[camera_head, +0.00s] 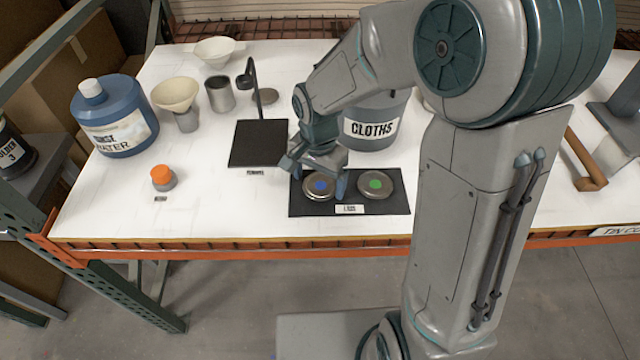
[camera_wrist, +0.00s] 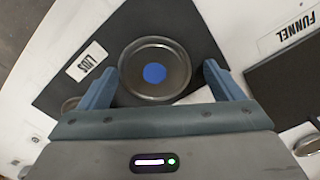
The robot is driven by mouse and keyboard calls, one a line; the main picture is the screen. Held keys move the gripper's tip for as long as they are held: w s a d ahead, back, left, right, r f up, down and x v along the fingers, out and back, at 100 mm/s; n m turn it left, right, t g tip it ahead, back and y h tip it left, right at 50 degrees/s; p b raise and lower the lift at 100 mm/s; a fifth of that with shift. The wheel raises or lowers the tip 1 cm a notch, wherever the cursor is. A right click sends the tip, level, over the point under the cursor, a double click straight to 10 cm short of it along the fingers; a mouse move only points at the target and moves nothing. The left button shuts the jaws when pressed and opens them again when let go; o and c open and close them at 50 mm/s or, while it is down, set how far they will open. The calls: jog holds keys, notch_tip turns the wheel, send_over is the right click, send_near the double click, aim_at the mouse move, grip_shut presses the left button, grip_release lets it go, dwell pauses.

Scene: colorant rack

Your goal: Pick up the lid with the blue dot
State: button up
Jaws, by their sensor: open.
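The lid with the blue dot (camera_head: 319,185) is a round metal lid lying flat on the left part of a dark mat (camera_head: 346,209) labelled for lids. In the wrist view the same blue-dot lid (camera_wrist: 155,68) sits between and just beyond my fingertips. The lid with the green dot (camera_head: 376,184) lies to its right on the same mat. My gripper (camera_head: 315,178) is open and empty, pointing down over the blue-dot lid. In the wrist view its two blue fingers stand on either side of the lid; whether they touch it I cannot tell.
A grey bucket labelled CLOTHS (camera_head: 372,122) stands behind the mat. A dark square pad with a stand (camera_head: 258,143) lies to the left. A blue water jug (camera_head: 112,120), funnel (camera_head: 175,95), metal cup (camera_head: 220,94) and orange-capped item (camera_head: 162,177) stand further left. Bare table lies between.

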jog(key=shift+f, duration=0.1)
jog(key=shift+c, duration=0.4)
jog(key=c, duration=0.8)
jog(key=shift+o, duration=0.2)
